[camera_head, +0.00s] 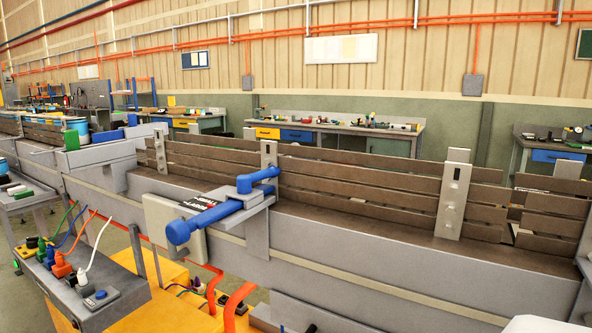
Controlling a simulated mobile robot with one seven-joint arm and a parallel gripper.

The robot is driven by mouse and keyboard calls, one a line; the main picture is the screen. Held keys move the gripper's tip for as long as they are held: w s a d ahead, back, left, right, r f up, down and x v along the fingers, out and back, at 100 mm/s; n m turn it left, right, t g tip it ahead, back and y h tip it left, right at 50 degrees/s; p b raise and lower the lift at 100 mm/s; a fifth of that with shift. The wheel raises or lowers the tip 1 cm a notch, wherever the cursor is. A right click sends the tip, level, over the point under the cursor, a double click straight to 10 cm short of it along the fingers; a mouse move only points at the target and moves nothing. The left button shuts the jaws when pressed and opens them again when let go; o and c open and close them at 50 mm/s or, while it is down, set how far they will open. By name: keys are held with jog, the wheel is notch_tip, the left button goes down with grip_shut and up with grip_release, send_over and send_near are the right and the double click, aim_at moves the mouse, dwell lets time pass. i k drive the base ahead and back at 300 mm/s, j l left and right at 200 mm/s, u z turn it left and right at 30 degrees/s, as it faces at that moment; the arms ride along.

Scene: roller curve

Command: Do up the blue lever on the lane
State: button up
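The blue lever (212,215) sits on a grey bracket (259,205) fixed to the near wall of the lane (345,243). Its thick handle points toward the front left and ends in a round knob. A second blue arm (258,180) bends up at the back of the bracket, close to a grey upright post. I cannot tell from this view how the lever is latched. My gripper is not in view.
Brown slatted boards (345,190) with grey posts line the lane's far side. A grey panel (95,290) with coloured plugs and cables stands at the front left, above a yellow base (170,315). Orange pipes run below the lever. Workbenches stand behind.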

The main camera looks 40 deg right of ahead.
aim_at(243, 183)
jog(key=z, duration=1)
jog(key=k+l, duration=0.05)
